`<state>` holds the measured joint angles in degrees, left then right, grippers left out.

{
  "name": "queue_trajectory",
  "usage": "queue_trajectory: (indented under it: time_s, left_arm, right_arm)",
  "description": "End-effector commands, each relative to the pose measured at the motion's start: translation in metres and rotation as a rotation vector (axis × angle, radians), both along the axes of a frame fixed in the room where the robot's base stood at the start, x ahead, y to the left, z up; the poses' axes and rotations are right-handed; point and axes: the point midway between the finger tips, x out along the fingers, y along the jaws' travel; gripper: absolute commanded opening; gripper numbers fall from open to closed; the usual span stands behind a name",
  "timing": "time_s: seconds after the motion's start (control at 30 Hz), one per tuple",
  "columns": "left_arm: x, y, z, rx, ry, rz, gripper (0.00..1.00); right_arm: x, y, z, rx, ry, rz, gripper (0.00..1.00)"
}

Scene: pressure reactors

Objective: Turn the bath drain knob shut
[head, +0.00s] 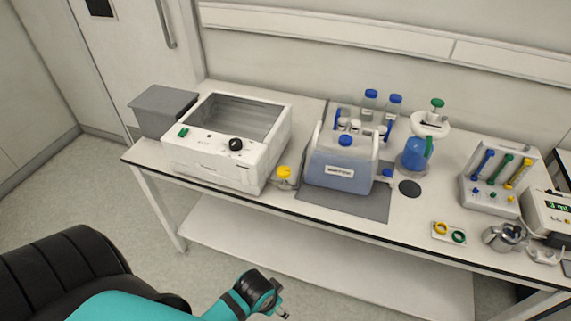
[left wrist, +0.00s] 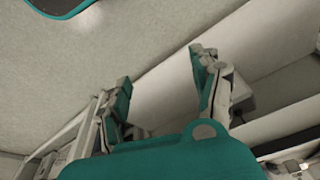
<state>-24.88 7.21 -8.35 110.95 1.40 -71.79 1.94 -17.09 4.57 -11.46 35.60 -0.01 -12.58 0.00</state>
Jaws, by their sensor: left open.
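The white bath (head: 228,135) has an open rectangular basin and stands on the left part of the bench. A black knob (head: 235,144) and a green switch (head: 183,132) are on its front. A yellow knob (head: 284,172) sits low beside its right end and looks like the drain knob; its turn position is too small to read. My left gripper (head: 279,309) is in front of the bench, well apart from the yellow knob. In the left wrist view my left gripper (left wrist: 162,78) has its two fingers spread with nothing between them. My right gripper does not show.
A blue-grey box (head: 340,178) on a dark mat (head: 370,207) stands right of the yellow knob. A grey box (head: 162,110) stands left of the bath. The bench (head: 425,215) has a front edge and a lower shelf (head: 330,262). Floor in front is clear.

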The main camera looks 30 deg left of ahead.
Motion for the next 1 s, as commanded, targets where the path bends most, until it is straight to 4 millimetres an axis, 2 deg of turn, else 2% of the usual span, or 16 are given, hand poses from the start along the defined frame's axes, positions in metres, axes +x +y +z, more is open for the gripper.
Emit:
queue_trajectory:
  time_s: [0.03, 0.1, 0.2, 0.37, 0.57, 0.67, 0.77, 0.9, 1.0]
  left_arm:
    - [0.010, 0.001, 0.026, -0.001, -0.013, 0.007, 0.65]
    - [0.021, 0.003, 0.053, -0.003, -0.016, 0.021, 0.65]
    - [0.041, 0.008, 0.083, -0.004, -0.008, 0.050, 0.65]
    - [0.073, 0.017, 0.106, -0.003, 0.018, 0.102, 0.65]
    - [0.124, 0.035, 0.128, 0.006, 0.054, 0.190, 0.65]
    - [0.158, 0.051, 0.143, 0.013, 0.077, 0.260, 0.65]
    - [0.200, 0.073, 0.167, 0.016, 0.107, 0.363, 0.65]
    - [0.257, 0.113, 0.217, 0.002, 0.153, 0.550, 0.65]
    - [0.284, 0.137, 0.256, -0.023, 0.182, 0.674, 0.65]
  right_arm:
    - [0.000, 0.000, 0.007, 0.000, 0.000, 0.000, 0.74]
    - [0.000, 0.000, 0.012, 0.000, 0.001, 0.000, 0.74]
    - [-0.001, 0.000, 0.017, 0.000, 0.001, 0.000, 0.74]
    - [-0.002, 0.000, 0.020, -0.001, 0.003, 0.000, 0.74]
    - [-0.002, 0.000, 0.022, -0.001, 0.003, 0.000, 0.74]
    - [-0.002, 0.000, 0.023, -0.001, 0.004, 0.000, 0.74]
    - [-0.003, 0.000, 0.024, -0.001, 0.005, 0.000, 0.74]
    - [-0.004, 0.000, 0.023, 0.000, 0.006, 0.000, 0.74]
    - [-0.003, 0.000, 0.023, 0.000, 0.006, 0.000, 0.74]
